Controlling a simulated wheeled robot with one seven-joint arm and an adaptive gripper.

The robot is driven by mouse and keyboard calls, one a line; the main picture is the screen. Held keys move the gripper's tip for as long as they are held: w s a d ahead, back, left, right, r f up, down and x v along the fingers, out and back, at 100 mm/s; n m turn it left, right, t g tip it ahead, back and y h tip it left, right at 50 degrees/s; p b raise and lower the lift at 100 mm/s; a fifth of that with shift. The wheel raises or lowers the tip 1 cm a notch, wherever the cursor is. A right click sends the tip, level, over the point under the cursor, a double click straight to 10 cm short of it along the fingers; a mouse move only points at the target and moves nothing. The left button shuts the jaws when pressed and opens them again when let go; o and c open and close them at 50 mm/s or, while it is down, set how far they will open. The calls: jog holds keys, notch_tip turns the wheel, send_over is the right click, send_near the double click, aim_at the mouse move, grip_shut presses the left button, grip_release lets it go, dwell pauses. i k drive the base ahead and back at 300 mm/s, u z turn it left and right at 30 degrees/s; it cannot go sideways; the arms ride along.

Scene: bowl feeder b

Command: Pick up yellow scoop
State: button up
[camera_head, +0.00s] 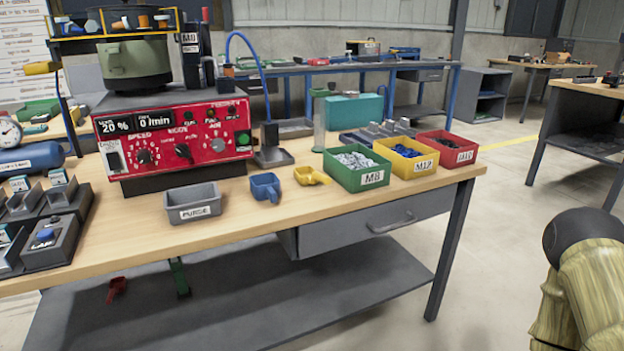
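The yellow scoop (311,176) lies on the wooden workbench (253,211), between a blue scoop on its left and the green bin on its right. It is small, and its handle points to the right, close to the green bin. Nothing holds it. My gripper is not in view. A dark rounded part with a wood-patterned piece shows at the lower right; I cannot tell what it is.
The blue scoop (265,187) and grey PURGE bin (193,203) stand left of it. Green M8 (372,179), yellow M12 (426,166) and red (466,150) bins stand right. The red feeder control box (175,137) is behind.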

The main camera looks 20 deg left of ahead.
aim_at(314, 177)
jog(key=z, duration=0.95)
jog(key=k, duration=0.65)
jog(key=u, duration=1.25)
jog(key=i, duration=0.5)
